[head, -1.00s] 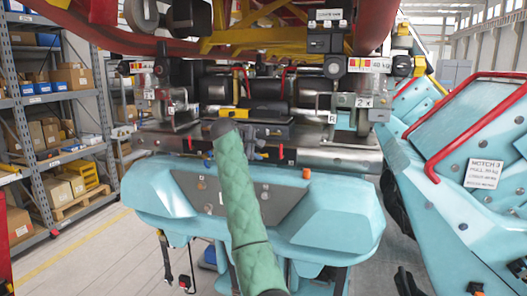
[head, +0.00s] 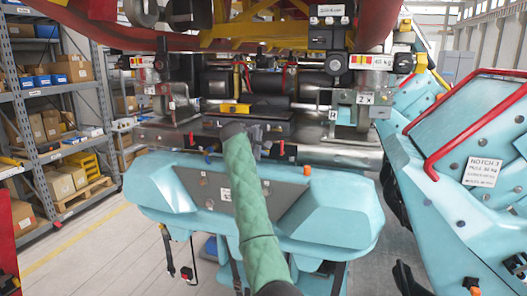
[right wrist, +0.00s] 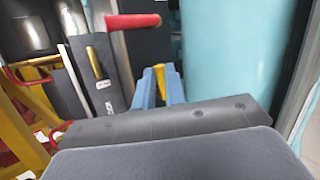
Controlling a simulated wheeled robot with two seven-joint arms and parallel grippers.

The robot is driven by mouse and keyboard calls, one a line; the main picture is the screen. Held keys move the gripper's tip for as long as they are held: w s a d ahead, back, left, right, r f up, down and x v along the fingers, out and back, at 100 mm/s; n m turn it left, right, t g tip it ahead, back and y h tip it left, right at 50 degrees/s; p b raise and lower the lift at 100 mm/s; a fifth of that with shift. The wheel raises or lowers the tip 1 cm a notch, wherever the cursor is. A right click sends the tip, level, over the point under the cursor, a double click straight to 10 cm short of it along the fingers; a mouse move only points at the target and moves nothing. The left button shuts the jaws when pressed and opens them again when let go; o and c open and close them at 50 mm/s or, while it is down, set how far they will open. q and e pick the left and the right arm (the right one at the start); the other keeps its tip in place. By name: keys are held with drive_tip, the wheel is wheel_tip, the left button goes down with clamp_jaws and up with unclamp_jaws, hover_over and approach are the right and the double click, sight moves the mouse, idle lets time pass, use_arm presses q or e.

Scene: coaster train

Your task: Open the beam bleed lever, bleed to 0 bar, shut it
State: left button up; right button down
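My right arm in its green sleeve (head: 250,190) reaches forward to the dark equipment under the train. Its dark wrist end covers the gripper in the head view. In the right wrist view the two blue fingers of my right gripper (right wrist: 160,88) stand close together, with a yellow piece (right wrist: 160,74) showing between their tips. I cannot tell whether they touch it. A lever with a red handle (right wrist: 133,21) lies just beyond and above the fingers. I cannot tell which part is the beam bleed lever, and no gauge reading is legible. My left gripper is not in view.
A light-blue front panel (head: 335,205) lies below the reaching arm. A yellow block (head: 235,108) sits on the equipment just beyond the wrist. A blue car with red rails (head: 470,120) stands close on the right. Shelves with boxes (head: 55,110) are at the left.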

drive_tip(key=shift+d+f+m+y+b, duration=0.1)
drive_tip(key=shift+f+m+y+b, duration=0.25)
drive_tip(key=shift+y+b, duration=0.2)
drive_tip(key=shift+r, duration=0.1)
drive_tip(key=c, duration=1.5)
unclamp_jaws()
drive_tip(key=shift+o, duration=0.2)
drive_tip(key=shift+s, duration=0.1)
